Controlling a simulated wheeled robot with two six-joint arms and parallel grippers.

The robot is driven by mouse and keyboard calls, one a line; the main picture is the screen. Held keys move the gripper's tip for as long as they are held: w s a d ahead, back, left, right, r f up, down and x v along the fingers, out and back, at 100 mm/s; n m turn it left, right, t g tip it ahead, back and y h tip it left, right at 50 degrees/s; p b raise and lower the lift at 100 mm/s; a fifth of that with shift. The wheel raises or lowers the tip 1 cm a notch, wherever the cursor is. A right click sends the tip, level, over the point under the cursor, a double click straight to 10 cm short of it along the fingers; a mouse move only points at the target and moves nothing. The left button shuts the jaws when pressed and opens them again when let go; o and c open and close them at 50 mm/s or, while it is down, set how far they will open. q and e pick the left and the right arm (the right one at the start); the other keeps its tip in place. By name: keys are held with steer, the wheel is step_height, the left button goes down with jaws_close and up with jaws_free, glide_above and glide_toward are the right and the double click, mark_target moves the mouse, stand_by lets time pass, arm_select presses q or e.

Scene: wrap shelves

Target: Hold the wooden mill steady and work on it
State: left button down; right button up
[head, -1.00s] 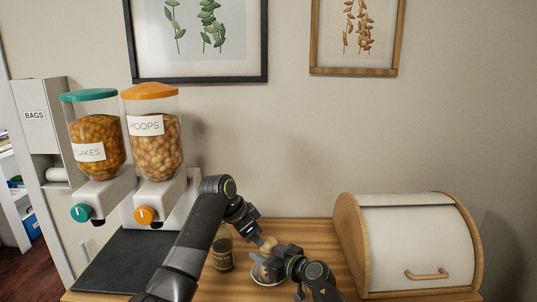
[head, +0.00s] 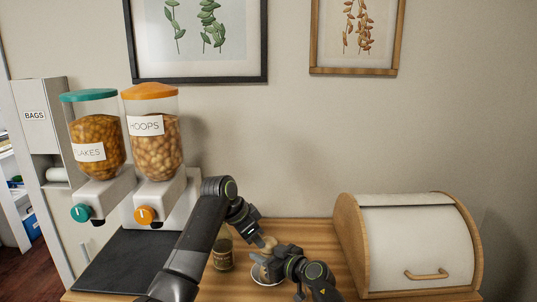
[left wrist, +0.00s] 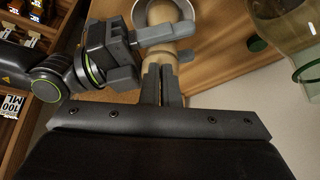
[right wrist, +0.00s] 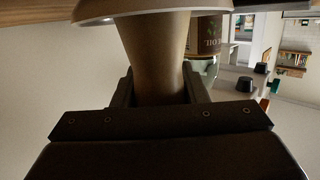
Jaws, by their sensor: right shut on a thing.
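The wooden mill (head: 270,241) stands upright on a small white dish (head: 264,283), mostly hidden by my grippers in the head view. My right gripper (head: 264,262) is shut on the mill's body from the right. In the right wrist view the tan body (right wrist: 155,50) sits between its fingers, below the dish rim in that turned picture. My left gripper (head: 260,240) is at the top of the mill. In the left wrist view its fingers (left wrist: 162,85) are close together at the mill's top (left wrist: 183,54); whether they grip it is unclear.
A dark oil bottle (head: 223,250) stands just left of the mill, behind my left forearm. A wooden bread bin (head: 415,245) stands to the right. Two cereal dispensers (head: 130,140) and a dark mat (head: 120,262) are at the left. Some counter between mill and bin is clear.

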arm_select(q)
steer(key=shift+s+f, duration=0.1)
arm_select(e)
steer(key=shift+a+r, duration=0.1)
arm_select(q)
steer(key=shift+s+a, duration=0.1)
steer(key=shift+a, duration=0.2)
step_height(320, 180, up, 6)
stand_by(0.4)
steer(key=shift+w+a+f, duration=0.1)
steer(key=shift+a+f, duration=0.1)
steer(key=shift+f, duration=1.3)
steer(key=shift+w+a+f, duration=0.1)
steer(key=shift+a+f, duration=0.05)
steer(key=shift+f, duration=1.3)
steer(key=shift+w+d, duration=0.25)
steer(key=shift+d, duration=0.3)
steer(key=shift+s+d, duration=0.2)
steer(key=shift+s, duration=0.05)
